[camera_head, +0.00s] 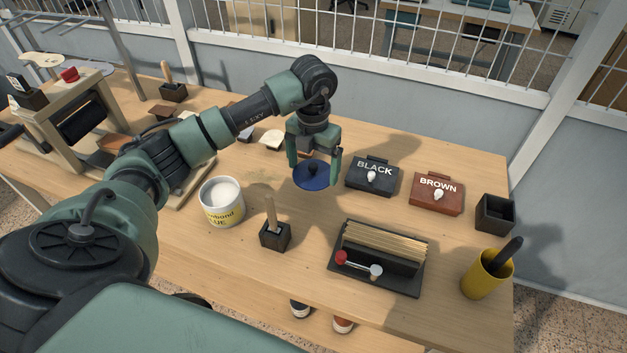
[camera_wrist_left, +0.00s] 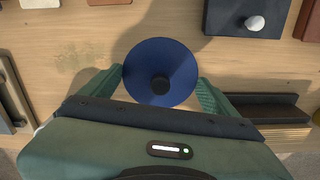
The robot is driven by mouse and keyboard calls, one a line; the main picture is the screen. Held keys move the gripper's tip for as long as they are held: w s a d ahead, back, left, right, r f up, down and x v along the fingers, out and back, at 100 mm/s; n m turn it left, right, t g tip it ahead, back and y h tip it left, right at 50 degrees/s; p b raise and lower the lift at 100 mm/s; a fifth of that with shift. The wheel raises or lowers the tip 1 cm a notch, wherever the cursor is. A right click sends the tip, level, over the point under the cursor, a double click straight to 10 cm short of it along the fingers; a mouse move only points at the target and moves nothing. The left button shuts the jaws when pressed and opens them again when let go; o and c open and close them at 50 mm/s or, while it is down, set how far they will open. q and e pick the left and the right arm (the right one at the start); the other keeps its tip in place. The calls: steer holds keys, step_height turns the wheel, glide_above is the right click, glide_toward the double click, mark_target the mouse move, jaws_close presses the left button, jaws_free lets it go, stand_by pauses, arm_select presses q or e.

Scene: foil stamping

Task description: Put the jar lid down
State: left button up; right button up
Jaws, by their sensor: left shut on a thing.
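The jar lid (camera_head: 313,180) is a round blue disc with a dark knob in its middle. My left gripper (camera_head: 315,163) is shut on it, with one green finger on each side. In the left wrist view the lid (camera_wrist_left: 160,72) sits between the two fingertips (camera_wrist_left: 160,80). I cannot tell for sure whether the lid touches the table or hangs just above it. The open white glue jar (camera_head: 221,200) with a yellow label stands to the left of the lid, its pale contents showing. My right gripper is not in view.
The black box (camera_head: 371,179) and brown box (camera_head: 436,194) stand right of the lid. A brush holder (camera_head: 275,236), a rack of sticks (camera_head: 380,250) and a yellow cup (camera_head: 486,275) are nearer the front. Bare wood (camera_head: 320,212) lies just in front of the lid.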

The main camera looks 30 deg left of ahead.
mark_target(313, 194)
arm_select(q)
step_height(313, 194, down, 2)
steer(key=shift+f, duration=0.4)
step_height(313, 194, down, 4)
steer(key=shift+r+p, duration=0.25)
steer(key=shift+p, duration=0.45)
steer(key=shift+f, duration=0.2)
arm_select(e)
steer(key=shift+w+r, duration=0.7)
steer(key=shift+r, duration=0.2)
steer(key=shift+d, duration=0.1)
